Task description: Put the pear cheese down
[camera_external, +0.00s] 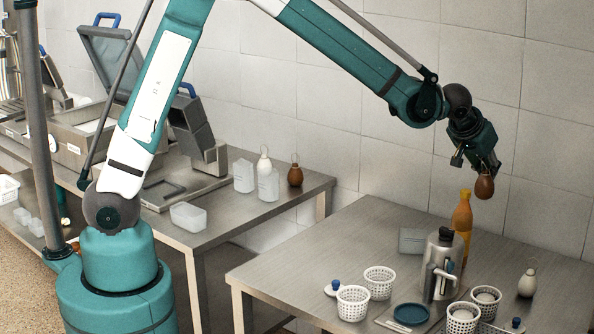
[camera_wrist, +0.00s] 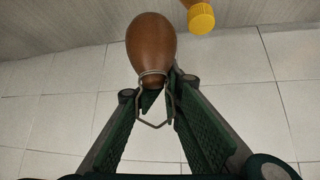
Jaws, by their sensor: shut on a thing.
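A brown, pear-shaped cheese (camera_external: 484,187) hangs below my gripper (camera_external: 487,168), well above the right table. In the wrist view the brown cheese (camera_wrist: 151,48) has a wire or cord loop around its narrow neck, and my gripper (camera_wrist: 158,95) is shut at that neck and loop. A white pear-shaped cheese (camera_external: 527,283) stands on the right side of the right table (camera_external: 330,250). Another brown one (camera_external: 295,173) and a white one (camera_external: 264,162) stand on the left table.
An orange bottle (camera_external: 462,219) stands below and left of the held cheese; its yellow cap (camera_wrist: 201,18) shows in the wrist view. A steel jug (camera_external: 441,268), white perforated baskets (camera_external: 379,283), and a dark blue dish (camera_external: 411,314) crowd the front. The table's back left is clear.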

